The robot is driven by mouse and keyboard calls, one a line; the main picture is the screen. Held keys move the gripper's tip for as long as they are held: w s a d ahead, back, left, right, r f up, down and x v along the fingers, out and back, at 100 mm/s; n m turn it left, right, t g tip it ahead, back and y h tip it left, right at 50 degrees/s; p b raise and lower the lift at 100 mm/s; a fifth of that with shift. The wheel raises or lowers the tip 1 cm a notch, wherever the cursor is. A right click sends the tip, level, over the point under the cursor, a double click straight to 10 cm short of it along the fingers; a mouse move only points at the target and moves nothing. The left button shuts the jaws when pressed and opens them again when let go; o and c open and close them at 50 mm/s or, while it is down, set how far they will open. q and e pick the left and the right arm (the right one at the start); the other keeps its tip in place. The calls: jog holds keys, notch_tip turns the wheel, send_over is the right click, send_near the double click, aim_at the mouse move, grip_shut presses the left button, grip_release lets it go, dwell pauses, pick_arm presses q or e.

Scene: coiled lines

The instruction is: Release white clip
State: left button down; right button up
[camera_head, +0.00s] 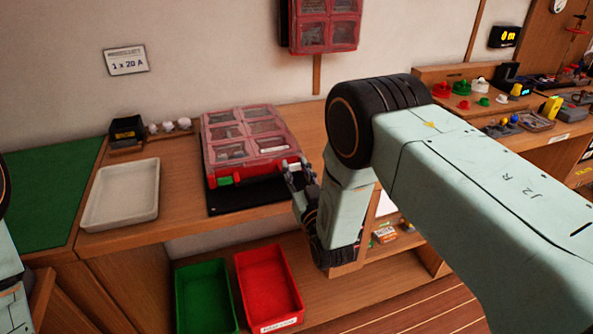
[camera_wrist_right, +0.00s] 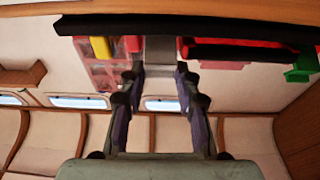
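A red case (camera_head: 212,166) with clear lid windows lies on a black mat (camera_head: 250,197) on the wooden bench. A green clip (camera_head: 225,181) is on its front left; it also shows in the right wrist view (camera_wrist_right: 300,73). My right gripper (camera_head: 290,168) is at the case's front right corner and hides that part. In the right wrist view its two fingers (camera_wrist_right: 160,72) are apart, on either side of a pale grey-white piece (camera_wrist_right: 160,52), likely the white clip. I cannot tell whether they touch it. My left gripper is not in view.
A white tray (camera_head: 96,222) stands left of the case, beside a green mat (camera_head: 40,200). A black box (camera_head: 126,129) and white knobs are behind. A green bin (camera_head: 203,300) and red bin (camera_head: 268,287) stand below the bench. Another red case (camera_head: 324,25) hangs on the wall.

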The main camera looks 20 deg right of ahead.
jog(key=o, duration=0.4)
jog(key=shift+o, duration=0.2)
jog(key=s+f, duration=0.2)
jog(key=s, duration=1)
jog(key=shift+d, duration=0.1)
jog(key=shift+w, duration=0.1)
jog(key=s+d+f+g, duration=0.1)
jog(key=s+f+g, duration=0.4)
jog(key=f, duration=0.3)
jog(key=s+d+f+g, duration=0.1)
jog(key=s+f+g, duration=0.3)
jog(key=f, duration=0.4)
jog(key=s+f+g+b, duration=0.2)
jog(key=s+g, duration=0.1)
jog(key=s, duration=0.5)
jog(key=s+d+f+g+b, duration=0.1)
jog(key=s+f+g+b, duration=0.1)
jog(key=s, duration=0.7)
jog(key=s+f+g+b, duration=0.2)
jog(key=s+f+g, duration=0.2)
jog(key=s+g, duration=0.2)
jog(key=shift+s+d+m, duration=0.2)
jog(key=shift+s+m, duration=0.1)
jog(key=shift+s, duration=0.95)
